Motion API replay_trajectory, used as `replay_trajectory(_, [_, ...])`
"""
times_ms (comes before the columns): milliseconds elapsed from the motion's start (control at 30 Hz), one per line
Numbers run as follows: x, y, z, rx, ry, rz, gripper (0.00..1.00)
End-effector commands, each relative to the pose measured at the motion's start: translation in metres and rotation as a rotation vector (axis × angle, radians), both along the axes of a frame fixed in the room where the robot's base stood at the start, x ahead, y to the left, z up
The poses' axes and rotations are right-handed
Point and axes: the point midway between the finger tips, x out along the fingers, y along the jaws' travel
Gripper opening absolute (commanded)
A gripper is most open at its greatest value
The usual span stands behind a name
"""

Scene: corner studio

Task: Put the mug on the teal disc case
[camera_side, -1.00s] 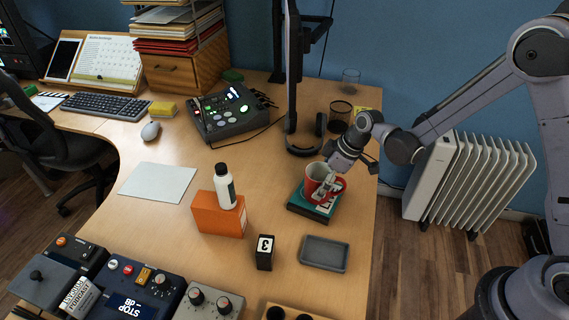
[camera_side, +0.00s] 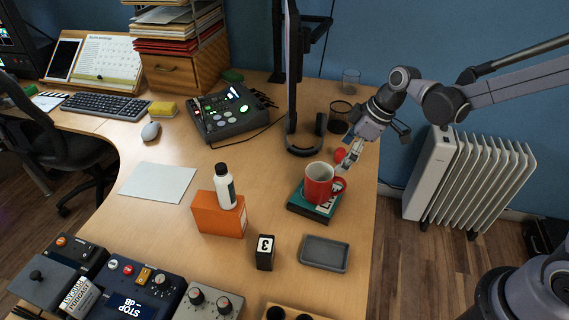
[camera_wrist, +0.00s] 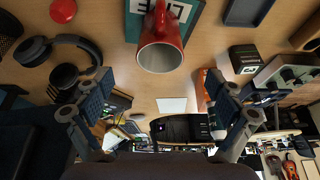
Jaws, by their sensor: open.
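The red mug (camera_side: 318,184) stands upright on the teal disc case (camera_side: 296,208), which lies on the desk. My gripper (camera_side: 346,163) is behind and above the mug, apart from it, with its fingers open and empty. In the wrist view the mug (camera_wrist: 160,48) shows its open rim beyond the fingers, with part of the teal case (camera_wrist: 133,22) under it. The gap of my gripper (camera_wrist: 160,112) in that view holds nothing.
A red ball (camera_side: 340,155) lies behind the mug. An orange box (camera_side: 216,215) with a white bottle (camera_side: 224,187) on it stands to the left. A grey tray (camera_side: 324,253) and a black number block (camera_side: 265,253) are in front. Headphones (camera_side: 304,150) lie behind.

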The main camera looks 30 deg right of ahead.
Motion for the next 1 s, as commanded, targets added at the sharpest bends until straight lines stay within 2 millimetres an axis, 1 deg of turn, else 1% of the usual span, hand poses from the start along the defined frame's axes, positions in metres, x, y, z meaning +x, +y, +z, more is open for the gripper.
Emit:
replay_trajectory(167, [-0.022,-0.008,0.025,-0.006,-0.018,-0.111,0.94])
replay_trajectory(300, [-0.049,-0.018,0.049,-0.004,-0.044,-0.248,0.94])
replay_trajectory(500, [-0.088,-0.033,0.071,0.010,-0.094,-0.437,0.94])
replay_trajectory(633, [-0.114,-0.042,0.079,0.028,-0.133,-0.554,0.94])
replay_trajectory(800, [-0.140,-0.051,0.081,0.061,-0.179,-0.680,0.94])
replay_trajectory(900, [-0.150,-0.055,0.080,0.076,-0.198,-0.728,0.94])
replay_trajectory(1000, [-0.155,-0.057,0.080,0.085,-0.209,-0.756,0.94])
